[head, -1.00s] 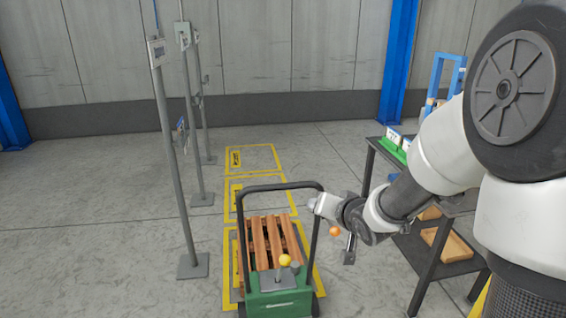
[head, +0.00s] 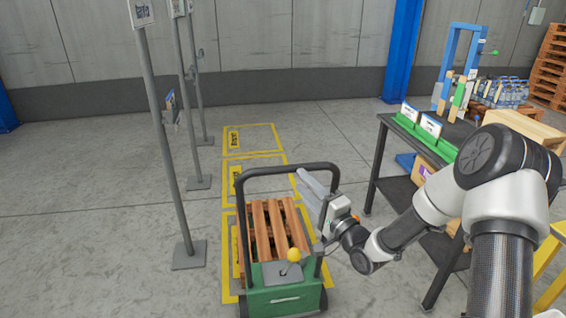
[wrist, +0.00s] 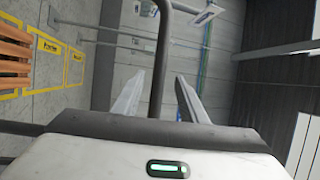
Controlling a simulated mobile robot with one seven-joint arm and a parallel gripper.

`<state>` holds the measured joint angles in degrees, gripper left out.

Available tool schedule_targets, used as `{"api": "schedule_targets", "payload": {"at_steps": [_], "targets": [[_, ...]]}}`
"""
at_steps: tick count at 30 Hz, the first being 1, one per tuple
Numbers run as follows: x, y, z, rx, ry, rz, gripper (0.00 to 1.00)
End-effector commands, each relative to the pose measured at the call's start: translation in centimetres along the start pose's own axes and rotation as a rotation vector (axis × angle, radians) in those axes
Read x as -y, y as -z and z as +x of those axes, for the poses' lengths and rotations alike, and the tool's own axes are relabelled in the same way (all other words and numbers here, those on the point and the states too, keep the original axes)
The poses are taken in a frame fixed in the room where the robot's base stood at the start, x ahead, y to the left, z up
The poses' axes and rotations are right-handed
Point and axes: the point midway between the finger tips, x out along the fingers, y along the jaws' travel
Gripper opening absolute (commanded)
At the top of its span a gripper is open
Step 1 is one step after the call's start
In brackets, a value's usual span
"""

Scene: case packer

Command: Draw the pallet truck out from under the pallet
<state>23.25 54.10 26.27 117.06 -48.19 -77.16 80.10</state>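The green pallet truck (head: 285,301) stands at the bottom centre of the head view, with a dark hoop handle (head: 288,169) and a yellow-knobbed lever (head: 293,255). The brown wooden pallet (head: 259,228) is just beyond its body, and the truck's forks are hidden. My gripper (head: 309,187) is at the handle's right upright, fingers pointing away. In the wrist view the dark handle bar (wrist: 160,62) passes between the two spread fingers of my gripper (wrist: 158,98), with gaps visible on both sides.
Sign posts (head: 165,130) stand left of the truck. Yellow floor bays (head: 252,139) run beyond the pallet. Open floor lies to the left.

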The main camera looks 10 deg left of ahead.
Motion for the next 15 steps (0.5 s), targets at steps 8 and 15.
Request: {"api": "schedule_targets", "payload": {"at_steps": [8,15], "targets": [[-0.1,-0.1,6.2,0.002,0.001,-0.002,0.39],[-0.1,-0.1,10.2,0.001,-0.001,-0.001,0.39]]}}
